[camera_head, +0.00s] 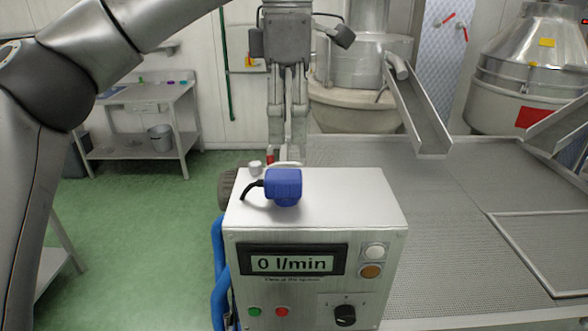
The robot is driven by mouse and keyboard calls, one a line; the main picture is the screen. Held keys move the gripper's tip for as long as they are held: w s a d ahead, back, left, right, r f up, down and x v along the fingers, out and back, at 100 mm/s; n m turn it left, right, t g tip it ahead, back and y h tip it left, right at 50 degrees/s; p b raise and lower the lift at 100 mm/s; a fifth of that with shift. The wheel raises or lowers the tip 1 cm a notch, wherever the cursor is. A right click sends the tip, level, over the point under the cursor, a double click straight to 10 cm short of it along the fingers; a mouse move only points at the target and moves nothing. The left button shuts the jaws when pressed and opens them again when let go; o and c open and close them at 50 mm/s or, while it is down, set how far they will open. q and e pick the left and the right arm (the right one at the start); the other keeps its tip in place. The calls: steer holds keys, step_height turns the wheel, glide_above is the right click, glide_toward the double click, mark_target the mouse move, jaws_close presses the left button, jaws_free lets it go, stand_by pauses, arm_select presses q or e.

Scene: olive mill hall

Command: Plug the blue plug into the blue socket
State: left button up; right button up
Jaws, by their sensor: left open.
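The blue plug (283,186) lies on the white top of a control box, with a short black cable curving from its left side. My left gripper (287,142) hangs downward above and behind the plug, at the back edge of the box. Its two fingers are apart, with nothing seen between them. I cannot make out a blue socket in this view. My right gripper is not in view.
The control box (308,240) has a display reading 0 l/min, buttons and a knob. A blue hose (218,270) runs down its left side. A perforated metal table (440,200) lies to the right, with a metal chute (418,110) above it. Green floor is free at left.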

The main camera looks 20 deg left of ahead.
mark_target(283, 173)
arm_select(q)
steer(key=shift+s+d, duration=0.1)
steer(key=shift+s, duration=0.9)
steer(key=f, duration=0.3)
steer(key=shift+w+b, duration=0.35)
steer(key=shift+b, duration=0.05)
step_height(283, 173, down, 2)
steer(key=shift+f, duration=0.65)
steer(key=f, duration=0.1)
steer(key=f+p, duration=0.1)
steer(key=f, duration=0.1)
steer(key=shift+w+a+p, duration=0.1)
steer(key=shift+a+p, duration=0.2)
steer(key=shift+a, duration=0.1)
steer(key=shift+f, duration=0.5)
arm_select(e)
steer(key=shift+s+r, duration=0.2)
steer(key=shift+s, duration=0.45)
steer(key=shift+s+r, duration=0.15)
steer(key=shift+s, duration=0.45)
